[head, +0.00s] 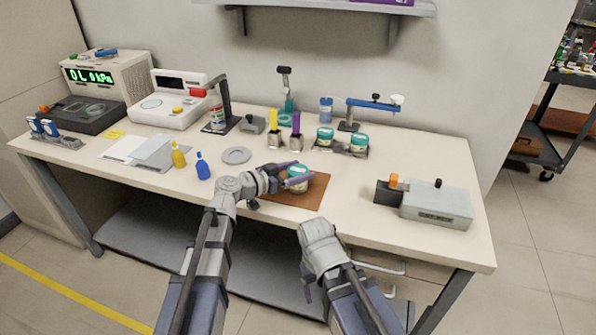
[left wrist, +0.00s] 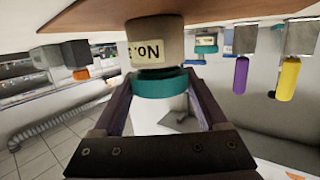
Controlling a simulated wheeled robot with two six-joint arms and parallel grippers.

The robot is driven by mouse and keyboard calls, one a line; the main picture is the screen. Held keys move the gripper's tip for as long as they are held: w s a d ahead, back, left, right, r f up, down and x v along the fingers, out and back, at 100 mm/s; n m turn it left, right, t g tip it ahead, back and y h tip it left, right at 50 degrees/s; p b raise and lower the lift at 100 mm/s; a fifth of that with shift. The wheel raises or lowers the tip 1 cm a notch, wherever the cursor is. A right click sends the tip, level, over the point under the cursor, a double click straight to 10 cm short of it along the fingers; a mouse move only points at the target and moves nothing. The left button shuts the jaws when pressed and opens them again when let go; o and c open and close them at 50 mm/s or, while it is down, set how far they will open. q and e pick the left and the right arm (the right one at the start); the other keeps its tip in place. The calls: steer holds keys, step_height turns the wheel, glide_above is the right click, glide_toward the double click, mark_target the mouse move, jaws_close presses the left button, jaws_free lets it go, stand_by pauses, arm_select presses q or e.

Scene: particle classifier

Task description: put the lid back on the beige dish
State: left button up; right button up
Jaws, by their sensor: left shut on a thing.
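The beige dish (head: 298,185) is a round pot with a pale label, standing on the brown mat (head: 315,197). It also shows upside down in the left wrist view (left wrist: 150,40). The teal lid (left wrist: 160,84) is at the dish's mouth; a thin dark line lies between them, and I cannot tell whether it is fully seated. My left gripper (head: 288,173) is shut on the lid, with one purple finger on each side. My right gripper (head: 307,293) hangs in front of the table edge; its fingers are mostly hidden.
Two similar teal-lidded pots (head: 325,133) stand on a tray behind the mat. A grey round plate (head: 237,155), a blue bottle (head: 203,168) and a yellow bottle (head: 178,156) are left of it. A grey box device (head: 436,204) stands right. Bench between mat and device is clear.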

stand_by(0.8)
arm_select(q)
steer(key=o, duration=1.4)
steer(key=shift+p+v, duration=0.75)
steer(key=shift+v, duration=3.15)
steer(key=shift+f, duration=0.15)
steer(key=b+x, duration=0.1)
steer(key=x, duration=0.7)
steer(key=shift+b, duration=0.3)
steer(key=shift+a+r, duration=0.1)
steer(key=shift+r, duration=0.1)
